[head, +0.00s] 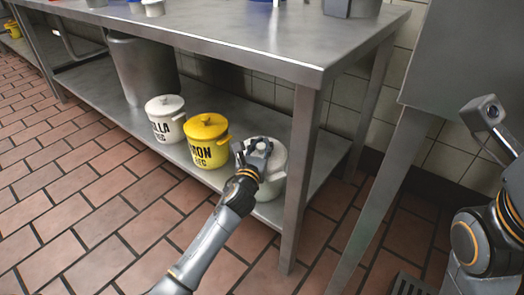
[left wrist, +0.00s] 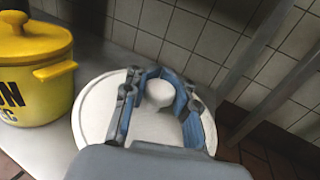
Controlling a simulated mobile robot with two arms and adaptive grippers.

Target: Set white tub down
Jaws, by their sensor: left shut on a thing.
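The white tub (head: 274,178) is a round lidded pot at the right end of the low steel shelf, and it looks upright. In the left wrist view its pale lid (left wrist: 95,118) fills the middle. My left gripper (head: 256,153) is over the lid, its blue-lined fingers (left wrist: 162,105) closed around the round white knob (left wrist: 160,90). Whether the tub's base touches the shelf is hard to tell. The arm hides part of its front. My right gripper is out of view; only part of my right arm shows at the right edge.
A yellow lidded tub (head: 207,143) stands just left of the white one, also in the left wrist view (left wrist: 35,75). Another white tub (head: 166,121) with black lettering and a grey bin (head: 143,68) stand further left. A table leg (head: 300,170) rises close on the right.

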